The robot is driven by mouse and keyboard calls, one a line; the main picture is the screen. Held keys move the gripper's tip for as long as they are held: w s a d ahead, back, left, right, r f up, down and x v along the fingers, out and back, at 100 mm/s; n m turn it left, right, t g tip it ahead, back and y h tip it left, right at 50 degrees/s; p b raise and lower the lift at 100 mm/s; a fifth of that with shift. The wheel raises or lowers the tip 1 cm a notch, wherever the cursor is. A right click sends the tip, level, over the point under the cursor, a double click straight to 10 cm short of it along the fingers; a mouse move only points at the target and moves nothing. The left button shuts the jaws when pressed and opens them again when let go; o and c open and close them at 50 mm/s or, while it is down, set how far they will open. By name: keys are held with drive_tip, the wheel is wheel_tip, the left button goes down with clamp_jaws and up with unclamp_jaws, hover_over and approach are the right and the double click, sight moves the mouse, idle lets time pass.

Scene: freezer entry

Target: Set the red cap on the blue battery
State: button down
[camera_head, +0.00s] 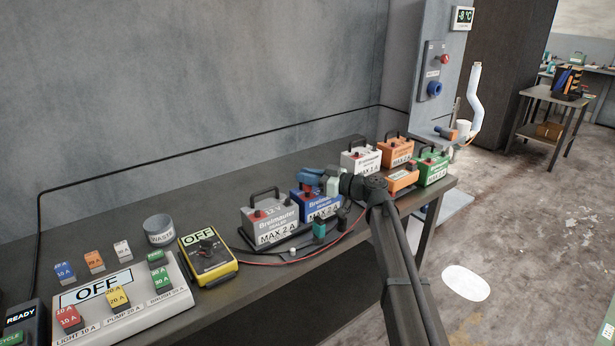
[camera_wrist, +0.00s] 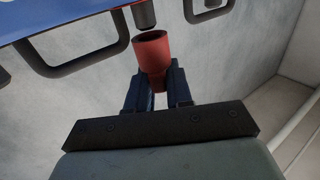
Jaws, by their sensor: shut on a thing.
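The blue battery (camera_head: 322,206), with a white label reading MAX 2 A, stands on the bench between a grey battery and my arm. In the wrist view its blue body (camera_wrist: 60,12) fills the top left, with a dark handle beside it. My gripper (camera_head: 310,180) is over the blue battery; in the wrist view its blue fingers (camera_wrist: 155,90) are shut on the red cap (camera_wrist: 151,52). The cap is a hollow red tube, its open end towards a dark terminal post (camera_wrist: 145,14). The post's tip appears close to the cap's rim; I cannot tell whether they touch.
A grey battery (camera_head: 270,219) stands close on the left; a white battery (camera_head: 361,161), an orange one (camera_head: 396,152) and a green one (camera_head: 432,168) stand to the right. A yellow meter (camera_head: 208,255) and a switch panel (camera_head: 125,300) sit further left. Cables run along the bench front.

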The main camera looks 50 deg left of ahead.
drive_tip(key=shift+f, duration=0.35)
idle(2.4)
drive_tip(key=shift+r, duration=0.45)
idle(0.4)
drive_tip(key=w+d+f+m+t+y, duration=0.25)
drive_tip(key=w+d+m+t, duration=0.9)
drive_tip(key=w+d, duration=1.8)
drive_tip(key=w+d+m+t+h, duration=0.2)
drive_tip(key=w+d+t+h, duration=0.15)
drive_tip(key=d, duration=0.95)
drive_tip(key=w+d+m+t+h, duration=0.3)
drive_tip(key=d+t, duration=0.2)
drive_tip(key=d, duration=0.8)
drive_tip(key=w+d+m+t+h, duration=0.25)
drive_tip(key=w+d+t, duration=0.2)
drive_tip(key=d, duration=0.85)
drive_tip(key=s+d+r+m+t+h, duration=0.1)
drive_tip(key=s+d+r+m+h, duration=0.3)
drive_tip(key=d, duration=0.9)
drive_tip(key=s+d+f+m+t+h, duration=0.15)
drive_tip(key=d+h, duration=0.35)
drive_tip(key=d, duration=0.7)
drive_tip(key=a+n+y, duration=0.1)
drive_tip(key=a, duration=0.7)
